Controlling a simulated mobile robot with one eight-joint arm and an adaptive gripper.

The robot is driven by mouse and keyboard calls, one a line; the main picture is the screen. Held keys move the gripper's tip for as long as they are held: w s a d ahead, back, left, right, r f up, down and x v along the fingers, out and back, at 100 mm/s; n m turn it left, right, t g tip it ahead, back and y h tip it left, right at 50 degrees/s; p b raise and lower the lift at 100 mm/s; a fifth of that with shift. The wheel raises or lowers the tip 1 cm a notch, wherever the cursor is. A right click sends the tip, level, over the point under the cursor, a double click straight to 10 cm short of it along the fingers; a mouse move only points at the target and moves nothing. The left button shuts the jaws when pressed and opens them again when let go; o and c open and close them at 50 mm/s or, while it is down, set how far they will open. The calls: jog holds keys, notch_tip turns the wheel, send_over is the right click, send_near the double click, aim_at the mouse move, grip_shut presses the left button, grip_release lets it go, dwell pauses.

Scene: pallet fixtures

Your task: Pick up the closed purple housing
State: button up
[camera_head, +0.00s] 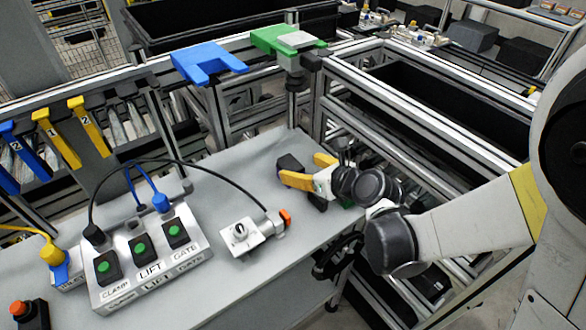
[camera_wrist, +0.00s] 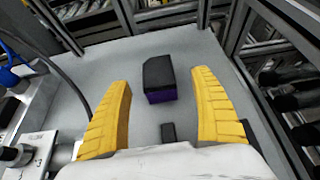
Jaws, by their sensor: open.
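The purple housing (camera_wrist: 160,97) lies on the grey table between my two yellow fingers in the wrist view. Its top is black and its near lower face is purple. In the head view the housing (camera_head: 289,163) shows as a dark block just left of my gripper (camera_head: 306,170). In the wrist view my gripper (camera_wrist: 165,108) is open, with one finger on each side of the housing and a visible gap to each. A small black piece (camera_wrist: 168,132) shows nearer the palm; I cannot tell whether it belongs to the housing.
A control box (camera_head: 150,262) with green buttons labelled CLAMP, LIFT and GATE stands on the left of the table. A white switch unit (camera_head: 240,236) with a cable lies closer to my gripper. Blue (camera_head: 207,62) and green (camera_head: 284,42) fixtures stand on the frame behind.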

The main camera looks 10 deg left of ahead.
aim_at(291, 166)
jog(key=b+x, duration=0.2)
jog(key=x, duration=0.4)
jog(key=shift+a+f, duration=0.25)
jog(key=shift+s+r, duration=0.1)
jog(key=shift+c, duration=0.9)
jog(key=c, duration=1.2)
